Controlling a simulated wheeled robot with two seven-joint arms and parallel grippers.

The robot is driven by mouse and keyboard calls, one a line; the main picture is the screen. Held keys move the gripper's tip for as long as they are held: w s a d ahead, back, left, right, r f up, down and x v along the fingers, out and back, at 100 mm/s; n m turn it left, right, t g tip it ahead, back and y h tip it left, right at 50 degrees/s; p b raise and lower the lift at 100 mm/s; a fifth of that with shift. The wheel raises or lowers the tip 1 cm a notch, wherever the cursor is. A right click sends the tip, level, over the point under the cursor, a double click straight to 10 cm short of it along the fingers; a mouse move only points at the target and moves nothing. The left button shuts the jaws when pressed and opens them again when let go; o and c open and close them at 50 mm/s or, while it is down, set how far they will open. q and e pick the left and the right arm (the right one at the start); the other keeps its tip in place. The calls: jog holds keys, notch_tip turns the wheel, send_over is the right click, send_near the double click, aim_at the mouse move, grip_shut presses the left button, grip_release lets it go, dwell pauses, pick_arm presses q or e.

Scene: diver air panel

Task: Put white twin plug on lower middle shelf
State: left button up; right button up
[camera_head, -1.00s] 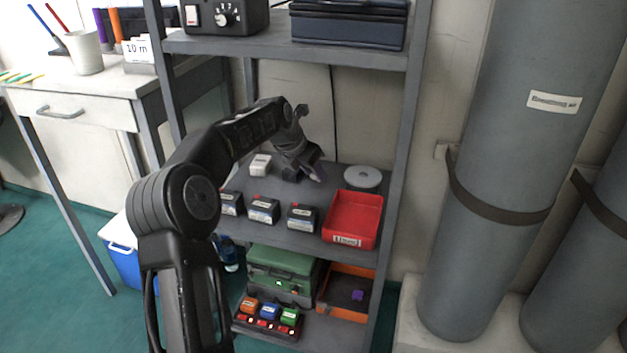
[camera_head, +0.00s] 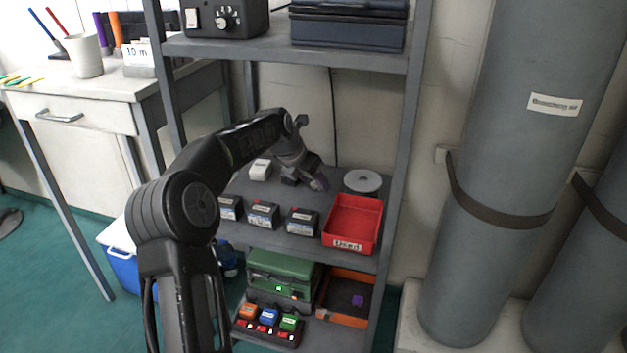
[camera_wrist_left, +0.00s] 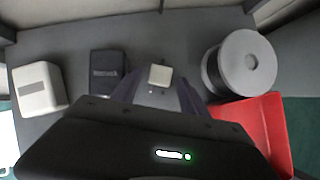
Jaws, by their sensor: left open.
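A small white block (camera_wrist_left: 160,75), which looks like the white twin plug, stands on the shelf between my left gripper's fingers in the left wrist view. My left gripper (camera_head: 317,182) is open, low over the middle shelf (camera_head: 283,240) and pointing down at its rear. The fingers (camera_wrist_left: 160,92) lie on either side of the block; I cannot tell if they touch it. In the head view the gripper hides this block. A larger white block (camera_head: 260,170) stands to the left; it also shows in the wrist view (camera_wrist_left: 38,88). My right gripper is not in view.
A dark box (camera_wrist_left: 107,70) stands just left of the fingers. A grey disc-topped spool (camera_wrist_left: 240,62) and a red tray (camera_head: 352,220) are to the right. Several dark labelled boxes (camera_head: 263,215) line the shelf front. Below are a green case (camera_head: 280,268) and orange tray (camera_head: 345,320).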

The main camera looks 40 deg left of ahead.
pick_arm(q)
jog(key=shift+r, duration=0.1)
jog(key=p+v, duration=0.4)
jog(key=v, duration=0.8)
dwell(0.4)
